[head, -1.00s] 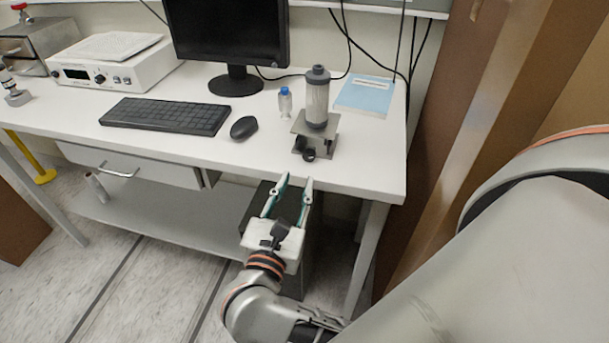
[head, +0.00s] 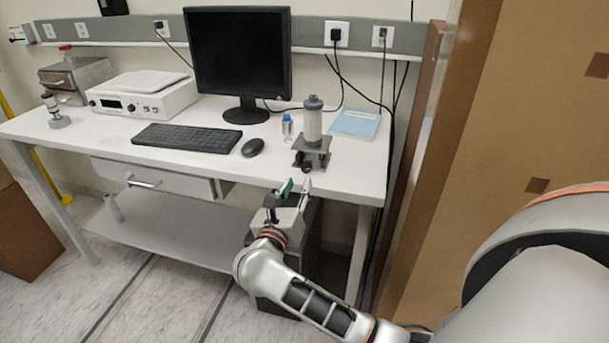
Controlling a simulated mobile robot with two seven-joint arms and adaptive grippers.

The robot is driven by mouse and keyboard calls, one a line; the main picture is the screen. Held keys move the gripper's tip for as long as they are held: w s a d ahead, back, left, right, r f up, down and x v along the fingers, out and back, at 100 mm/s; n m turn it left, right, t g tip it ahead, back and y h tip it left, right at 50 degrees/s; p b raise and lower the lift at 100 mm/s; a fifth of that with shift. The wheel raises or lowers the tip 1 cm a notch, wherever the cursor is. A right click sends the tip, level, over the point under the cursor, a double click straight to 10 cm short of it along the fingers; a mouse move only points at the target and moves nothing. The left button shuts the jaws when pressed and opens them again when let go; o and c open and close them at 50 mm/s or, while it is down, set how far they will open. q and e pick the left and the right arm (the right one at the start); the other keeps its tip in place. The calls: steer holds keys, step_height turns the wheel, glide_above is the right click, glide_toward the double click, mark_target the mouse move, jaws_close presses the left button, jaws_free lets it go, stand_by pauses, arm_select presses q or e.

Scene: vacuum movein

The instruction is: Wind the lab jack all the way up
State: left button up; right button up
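The lab jack (head: 322,158) stands near the front edge of the white bench, with a dark knob (head: 306,168) on its front side. Its plates look close together, with a small gap between them. A grey bottle-like cylinder (head: 313,126) stands upright on its top plate. My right gripper (head: 296,186) is just in front of the bench edge, below the knob in the picture. Its two fingers are apart, with nothing seen between them, and it does not appear to touch the jack. My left gripper is out of view.
On the bench (head: 345,180) are a small blue-capped bottle (head: 287,128), a blue book (head: 355,123), a mouse (head: 252,147), a keyboard (head: 185,138) and a monitor (head: 238,55). A brown cabinet (head: 510,130) stands close on the right.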

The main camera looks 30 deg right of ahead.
mark_target(305, 169)
steer(key=x, duration=0.7)
steer(key=shift+s+p, duration=0.1)
steer(key=shift+p, duration=0.2)
jaws_close()
